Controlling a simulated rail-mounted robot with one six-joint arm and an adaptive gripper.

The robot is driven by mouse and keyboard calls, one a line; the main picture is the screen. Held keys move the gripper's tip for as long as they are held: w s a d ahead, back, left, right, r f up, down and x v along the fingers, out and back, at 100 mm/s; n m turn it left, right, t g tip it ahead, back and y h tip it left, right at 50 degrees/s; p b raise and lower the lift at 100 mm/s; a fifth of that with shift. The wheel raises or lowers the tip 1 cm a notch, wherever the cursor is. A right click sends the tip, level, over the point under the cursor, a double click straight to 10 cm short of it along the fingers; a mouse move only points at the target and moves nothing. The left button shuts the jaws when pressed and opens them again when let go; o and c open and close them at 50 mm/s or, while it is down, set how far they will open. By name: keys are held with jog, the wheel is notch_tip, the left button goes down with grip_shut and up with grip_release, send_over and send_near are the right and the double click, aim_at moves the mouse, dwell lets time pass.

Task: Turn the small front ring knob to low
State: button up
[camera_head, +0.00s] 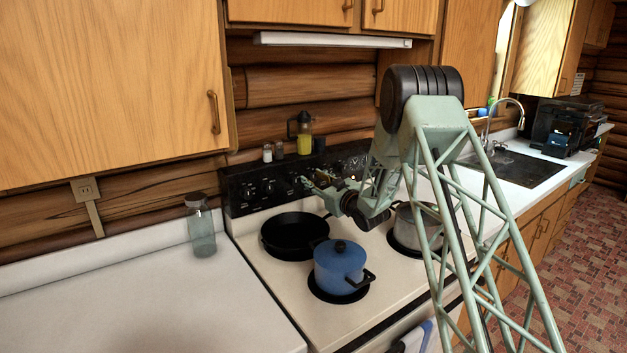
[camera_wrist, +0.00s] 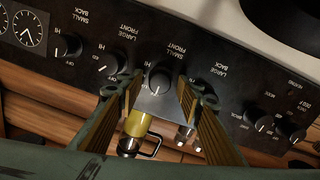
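In the wrist view my gripper (camera_wrist: 158,88) is open, with its two fingers reaching toward the black stove panel (camera_wrist: 215,104). A round black knob (camera_wrist: 159,78) with a pale pointer line stands between the fingertips, with a gap on each side. The label above it seems to begin with SMALL; I cannot surely read its second word. In the head view my gripper (camera_head: 318,184) is in front of the panel (camera_head: 243,190), above the back of the stove.
Other knobs (camera_wrist: 72,45) line the panel on both sides. A blue pot (camera_head: 338,266), a black pan (camera_head: 293,237) and a grey pot (camera_head: 416,222) stand on the stove. A glass jar (camera_head: 201,235) is on the left counter. A yellow container (camera_head: 304,143) stands above the panel.

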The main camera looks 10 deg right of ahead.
jog(key=c, duration=0.8)
jog(key=shift+c, duration=0.2)
jog(key=shift+m, duration=0.5)
jog(key=m, duration=0.3)
jog(key=shift+r, duration=0.1)
jog(key=shift+w+d+m+p, duration=0.15)
jog(key=shift+m+p, duration=0.15)
jog(key=shift+m, duration=1.5)
jog(key=o, duration=0.8)
